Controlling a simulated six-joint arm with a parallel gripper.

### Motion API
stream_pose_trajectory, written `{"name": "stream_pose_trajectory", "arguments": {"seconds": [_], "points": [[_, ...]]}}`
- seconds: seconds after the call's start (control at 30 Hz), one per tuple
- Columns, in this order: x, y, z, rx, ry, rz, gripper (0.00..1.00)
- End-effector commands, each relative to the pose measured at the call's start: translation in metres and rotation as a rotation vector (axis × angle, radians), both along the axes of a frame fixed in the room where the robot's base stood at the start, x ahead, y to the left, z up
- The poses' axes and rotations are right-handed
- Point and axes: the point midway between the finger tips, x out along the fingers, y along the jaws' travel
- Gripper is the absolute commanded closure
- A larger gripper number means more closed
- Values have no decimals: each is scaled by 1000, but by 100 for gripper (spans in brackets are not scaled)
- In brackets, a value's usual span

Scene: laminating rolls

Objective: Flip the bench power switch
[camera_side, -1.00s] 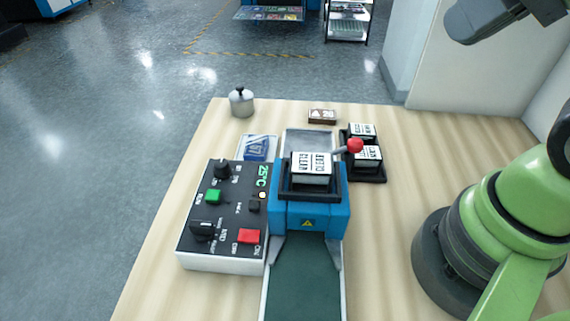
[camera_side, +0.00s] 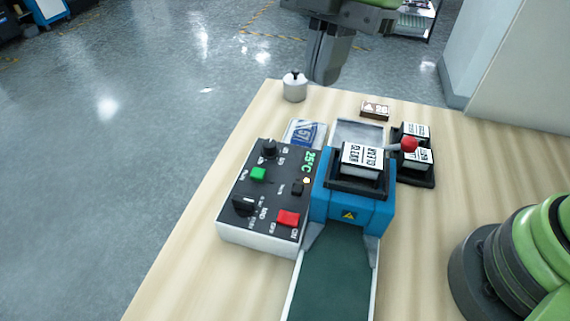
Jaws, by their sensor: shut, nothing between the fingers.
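The control box (camera_side: 262,236) stands on the bench left of the blue laminating machine (camera_side: 350,207). Its black top carries a green button (camera_side: 258,174), a red button (camera_side: 288,218), a black knob (camera_side: 269,148), a larger black switch or knob (camera_side: 243,206), a small black switch (camera_side: 297,187) and a green "25°C" readout.
A lidded metal pot (camera_side: 295,87) stands at the back left edge of the bench (camera_side: 190,270). A blue card (camera_side: 305,134) lies behind the box. A red-knobbed lever (camera_side: 408,145) and a black tray (camera_side: 428,180) stand right of the machine. A small brown block (camera_side: 375,109) lies behind.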

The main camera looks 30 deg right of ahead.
Motion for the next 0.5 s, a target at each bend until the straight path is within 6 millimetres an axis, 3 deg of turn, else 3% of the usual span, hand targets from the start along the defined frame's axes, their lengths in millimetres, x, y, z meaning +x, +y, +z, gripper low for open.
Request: {"name": "stream_pose_trajectory", "arguments": {"seconds": [0.2, 0.5], "points": [[2, 30, -31, 7, 21, 328, 100], [2, 36, -38, 14, 23, 410, 100]]}}
